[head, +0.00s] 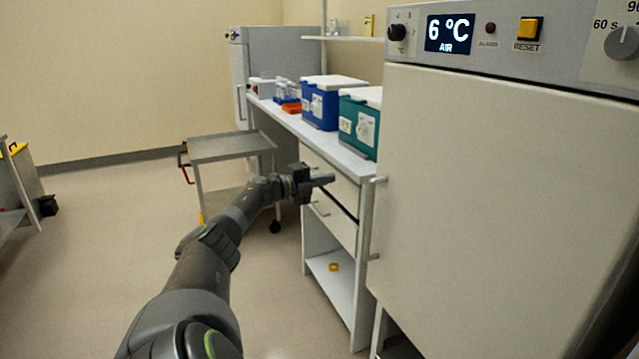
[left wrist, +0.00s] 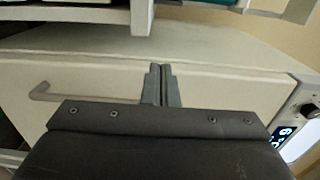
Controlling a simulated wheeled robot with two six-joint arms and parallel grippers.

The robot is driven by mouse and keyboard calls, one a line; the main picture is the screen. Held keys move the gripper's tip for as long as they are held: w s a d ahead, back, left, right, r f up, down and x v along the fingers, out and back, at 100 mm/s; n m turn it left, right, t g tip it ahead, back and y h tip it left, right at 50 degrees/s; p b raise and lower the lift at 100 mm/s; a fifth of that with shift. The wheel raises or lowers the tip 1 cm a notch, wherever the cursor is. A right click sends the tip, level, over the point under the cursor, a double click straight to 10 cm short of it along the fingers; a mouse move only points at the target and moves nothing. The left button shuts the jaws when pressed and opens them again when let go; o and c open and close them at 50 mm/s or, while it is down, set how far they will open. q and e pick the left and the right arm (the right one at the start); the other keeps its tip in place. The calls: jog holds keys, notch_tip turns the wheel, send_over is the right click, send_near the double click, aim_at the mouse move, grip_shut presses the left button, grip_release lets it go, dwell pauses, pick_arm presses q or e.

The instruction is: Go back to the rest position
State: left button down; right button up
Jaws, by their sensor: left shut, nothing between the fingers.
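My left gripper (head: 322,180) is stretched out in front of the white bench's drawers in the head view. Its two fingers (left wrist: 161,84) are together and empty in the left wrist view. Behind them in that view is a pale panel with a bar handle (left wrist: 62,93) at its left. I cannot tell whether the fingers touch anything. My right gripper is in neither view.
A large white cabinet (head: 480,200) with a 6 °C display stands close on the right. The bench (head: 345,158) carries a blue box (head: 320,105) and a green box (head: 359,128). A grey cart (head: 230,148) stands behind my left arm.

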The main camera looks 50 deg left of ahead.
pick_arm(q)
jog(key=shift+s+a, duration=0.4)
jog(key=shift+a, duration=0.3)
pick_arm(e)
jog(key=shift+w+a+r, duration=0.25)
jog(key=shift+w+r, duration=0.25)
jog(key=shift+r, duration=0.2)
